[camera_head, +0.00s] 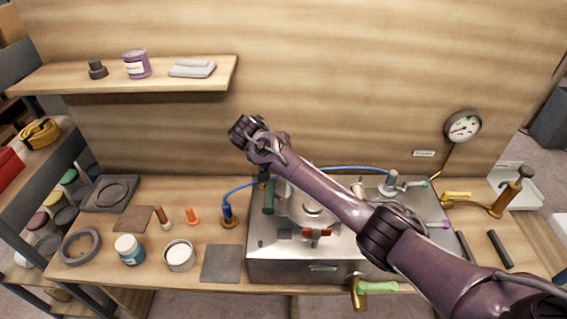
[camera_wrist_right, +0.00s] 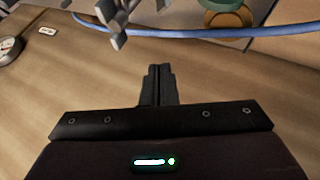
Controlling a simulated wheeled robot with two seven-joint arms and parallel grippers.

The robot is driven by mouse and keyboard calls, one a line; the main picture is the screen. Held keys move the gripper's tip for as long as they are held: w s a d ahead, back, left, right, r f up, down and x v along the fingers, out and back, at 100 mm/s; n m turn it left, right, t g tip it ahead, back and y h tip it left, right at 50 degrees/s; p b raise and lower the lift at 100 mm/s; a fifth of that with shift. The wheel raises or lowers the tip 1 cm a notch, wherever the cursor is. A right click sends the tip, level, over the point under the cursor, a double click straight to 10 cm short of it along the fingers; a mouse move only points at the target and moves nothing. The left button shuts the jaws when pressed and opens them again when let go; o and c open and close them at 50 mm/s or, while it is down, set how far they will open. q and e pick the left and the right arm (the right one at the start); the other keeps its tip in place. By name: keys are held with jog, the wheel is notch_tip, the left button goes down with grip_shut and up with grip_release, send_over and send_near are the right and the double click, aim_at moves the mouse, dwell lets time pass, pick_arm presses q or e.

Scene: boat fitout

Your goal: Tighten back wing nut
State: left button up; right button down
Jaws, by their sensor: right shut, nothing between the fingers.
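The steel box (camera_head: 300,267) stands on the bench, with fittings on its top. My right arm crosses above it and hides part of the top. My right gripper (camera_head: 263,177) points down behind the box's back left corner, near the green handle (camera_head: 268,197). In the right wrist view my right gripper (camera_wrist_right: 157,84) is shut and empty. A grey metal piece with wing-like arms (camera_wrist_right: 118,20), perhaps a wing nut, shows beyond the fingertips, apart from them. I cannot pick out the back wing nut in the head view. My left gripper is not in view.
A blue hose (camera_head: 345,168) runs behind the box and also crosses the wrist view (camera_wrist_right: 190,33). A gauge (camera_head: 463,126) is on the right of the back wall. Jars, a can and a blue valve (camera_head: 228,212) stand left of the box. A shelf (camera_head: 120,83) hangs above.

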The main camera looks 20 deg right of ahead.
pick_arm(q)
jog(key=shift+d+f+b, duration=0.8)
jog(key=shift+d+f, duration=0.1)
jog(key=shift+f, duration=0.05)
pick_arm(e)
jog(key=v, duration=0.6)
jog(key=shift+w+r, duration=0.15)
jog(key=shift+w, duration=0.2)
jog(key=shift+a, duration=0.2)
